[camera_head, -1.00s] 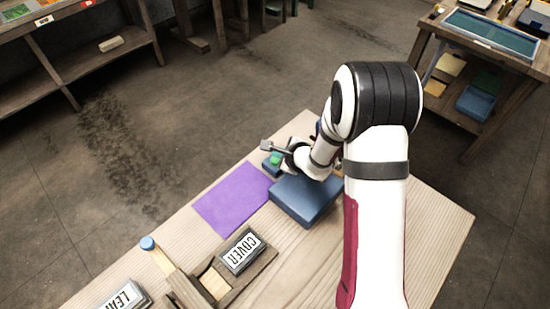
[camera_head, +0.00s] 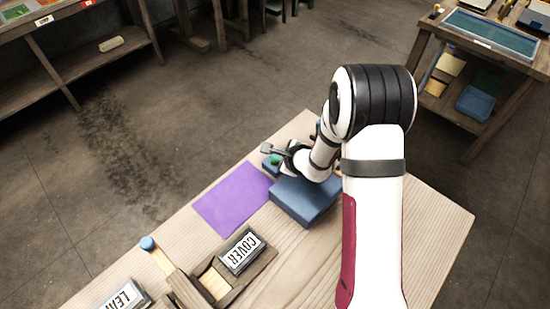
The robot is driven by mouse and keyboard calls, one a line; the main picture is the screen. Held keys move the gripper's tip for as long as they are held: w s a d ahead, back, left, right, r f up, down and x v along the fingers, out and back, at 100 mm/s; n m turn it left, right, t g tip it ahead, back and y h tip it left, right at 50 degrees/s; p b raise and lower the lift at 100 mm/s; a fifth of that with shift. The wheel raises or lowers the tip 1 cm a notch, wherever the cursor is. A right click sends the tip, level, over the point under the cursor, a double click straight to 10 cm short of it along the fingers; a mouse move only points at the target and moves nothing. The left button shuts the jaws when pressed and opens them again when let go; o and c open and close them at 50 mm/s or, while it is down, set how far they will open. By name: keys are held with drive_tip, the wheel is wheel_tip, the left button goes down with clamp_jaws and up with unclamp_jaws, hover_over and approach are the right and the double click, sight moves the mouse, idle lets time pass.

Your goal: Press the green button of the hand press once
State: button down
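The green button (camera_head: 275,159) sits on a small blue block at the far edge of the wooden table, beside the larger blue body of the hand press (camera_head: 306,200). My gripper (camera_head: 268,150) is right at the button, with a grey finger part reaching over to its upper left. The gripper is small here and partly hidden by my own wrist, so I cannot tell whether its fingers are open or shut. I also cannot tell whether it touches the button.
A purple sheet (camera_head: 233,199) lies flat left of the press. A wooden holder with a COVER block (camera_head: 242,253), a blue-topped peg (camera_head: 147,243) and a second lettered block (camera_head: 124,298) are nearer the front. The table's right part (camera_head: 435,225) is clear.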

sight(278, 162)
drive_tip(key=shift+f, duration=0.45)
idle(0.6)
drive_tip(key=shift+r, duration=0.95)
drive_tip(key=shift+r, duration=2.5)
